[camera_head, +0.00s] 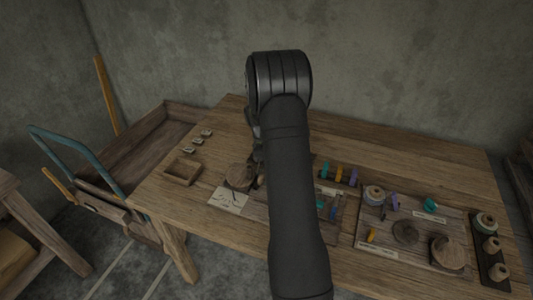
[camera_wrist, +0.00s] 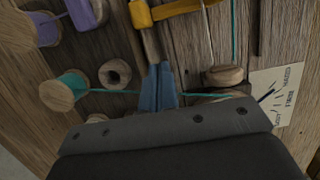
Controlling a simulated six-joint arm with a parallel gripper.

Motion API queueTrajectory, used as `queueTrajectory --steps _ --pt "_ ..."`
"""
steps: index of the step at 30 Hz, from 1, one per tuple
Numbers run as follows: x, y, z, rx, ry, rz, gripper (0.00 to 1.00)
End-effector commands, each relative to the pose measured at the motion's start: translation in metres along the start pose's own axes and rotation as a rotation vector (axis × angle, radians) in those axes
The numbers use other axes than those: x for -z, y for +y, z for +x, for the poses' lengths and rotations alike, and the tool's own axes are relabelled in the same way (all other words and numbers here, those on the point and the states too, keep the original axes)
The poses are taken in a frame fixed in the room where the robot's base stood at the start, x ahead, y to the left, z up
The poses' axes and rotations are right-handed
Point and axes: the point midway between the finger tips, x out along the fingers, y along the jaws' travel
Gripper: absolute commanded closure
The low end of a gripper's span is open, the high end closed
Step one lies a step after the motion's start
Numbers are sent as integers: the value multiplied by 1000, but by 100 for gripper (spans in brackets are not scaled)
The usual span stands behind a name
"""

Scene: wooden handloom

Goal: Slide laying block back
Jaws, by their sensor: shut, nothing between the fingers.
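My gripper (camera_wrist: 158,70) shows in the wrist view as two blue-grey fingers side by side, closed together with nothing between them. They point at the wooden board, beside an orange-yellow piece (camera_wrist: 168,8) on a wooden handle. A small rounded wooden block (camera_wrist: 222,76) lies to the right of the fingers, apart from them, with a teal thread nearby. It may be the laying block, but I cannot tell for sure. A teal thread passes by the fingertips. In the head view my arm hides the gripper and much of the board below it.
A teal spool (camera_wrist: 64,90), a purple spool (camera_wrist: 46,28) and a wooden ring (camera_wrist: 115,73) stand left of the fingers. A paper note (camera_wrist: 275,92) lies at right. On the table (camera_head: 400,140), a board (camera_head: 420,258) holds spools and discs; the back is clear.

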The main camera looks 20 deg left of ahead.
Motion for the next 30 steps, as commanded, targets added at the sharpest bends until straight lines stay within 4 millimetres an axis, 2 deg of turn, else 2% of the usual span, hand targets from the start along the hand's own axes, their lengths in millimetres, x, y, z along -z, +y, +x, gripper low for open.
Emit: queueTrajectory --steps 1,6,20,26,30 --pt "-10 1 -1 -3 2 5 100" --pt "-26 1 3 -4 2 3 100" --pt "-32 1 5 -4 2 3 100" --pt "-53 1 10 -2 0 5 100" --pt "-57 1 11 0 -5 4 100"
